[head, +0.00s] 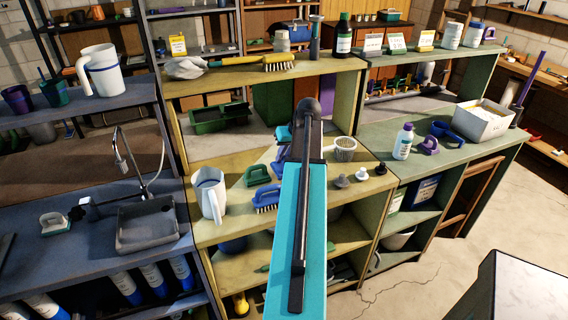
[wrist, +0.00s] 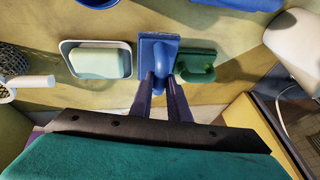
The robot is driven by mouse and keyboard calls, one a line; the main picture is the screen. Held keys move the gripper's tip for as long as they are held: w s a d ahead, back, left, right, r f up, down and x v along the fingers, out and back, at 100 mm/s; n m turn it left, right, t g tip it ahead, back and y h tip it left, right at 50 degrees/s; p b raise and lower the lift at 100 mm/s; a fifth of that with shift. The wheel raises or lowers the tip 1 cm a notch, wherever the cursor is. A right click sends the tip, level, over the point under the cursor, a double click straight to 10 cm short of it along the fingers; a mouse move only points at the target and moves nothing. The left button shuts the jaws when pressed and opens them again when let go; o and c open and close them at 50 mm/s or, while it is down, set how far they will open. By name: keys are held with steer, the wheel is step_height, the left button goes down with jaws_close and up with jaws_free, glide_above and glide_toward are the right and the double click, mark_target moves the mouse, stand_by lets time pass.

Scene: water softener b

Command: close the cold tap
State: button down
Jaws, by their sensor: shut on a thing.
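In the wrist view, my gripper (wrist: 162,82) is shut on the raised handle of a blue scrubber (wrist: 158,47) above a yellowish shelf top. In the head view my teal arm hides most of the gripper. A sink (head: 147,226) with a tall spring-necked faucet (head: 122,158) is on the left counter, well left of the arm.
Beside the held scrubber are a green scrubber (wrist: 197,68) and a soap bar in a white dish (wrist: 126,70). A white pitcher (head: 211,198) and blue brushes (head: 266,196) stand on the middle shelf. The grey-blue counter (head: 60,250) has free room left of the sink.

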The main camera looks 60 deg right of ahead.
steer(key=shift+f+p, duration=0.5)
steer(key=shift+f, duration=1.15)
steer(key=shift+f, duration=0.15)
steer(key=c, duration=1.7)
jaws_free()
steer(key=shift+r, duration=0.2)
steer(key=shift+b+v, duration=1.55)
steer(key=shift+v, duration=4.4)
steer(key=shift+s, duration=0.1)
